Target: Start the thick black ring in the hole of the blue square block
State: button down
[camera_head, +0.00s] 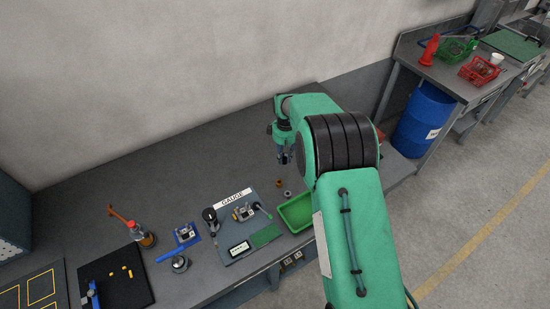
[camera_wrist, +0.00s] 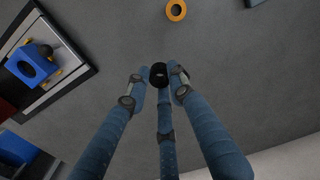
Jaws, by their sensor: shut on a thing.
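The thick black ring (camera_wrist: 158,69) is between the tips of my gripper (camera_wrist: 159,82) in the wrist view, and the gripper is shut on it. Its dark end with a small opening faces the camera. The blue square block (camera_wrist: 24,57) is at the upper left of the wrist view, with its round dark hole visible. It sits on a light, black-edged base, to the left of the ring and clearly apart from it. In the head view my gripper (camera_head: 284,157) is over the grey bench; the ring and block cannot be made out there.
An orange ring (camera_wrist: 176,10) lies on the bench at the top of the wrist view. In the head view a green tray (camera_head: 297,212) and a gauge board (camera_head: 236,203) are nearer the front edge. My arm hides the bench's right part. Bare bench lies left of my gripper.

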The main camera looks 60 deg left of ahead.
jog(key=w+d+r+n+p, duration=0.1)
jog(key=w+d+n, duration=0.2)
jog(key=w, duration=0.3)
jog(key=w+d+r+n+p, duration=0.1)
jog(key=w+d+n, duration=0.2)
jog(key=w, duration=0.4)
jog(key=w+d+r+n+p, duration=0.1)
jog(key=w+d+r+n, duration=0.1)
jog(key=w+d, duration=0.3)
jog(key=shift+w+d+n, duration=0.25)
jog(key=shift+w+n, duration=0.55)
jog(key=shift+f, duration=0.1)
jog(key=shift+f, duration=1.6)
jog(key=shift+b, duration=0.55)
jog(key=shift+f+b, duration=0.85)
jog(key=shift+f, duration=0.15)
dwell(1.1)
jog(key=c, duration=0.9)
grip_release()
jog(key=shift+c, duration=0.2)
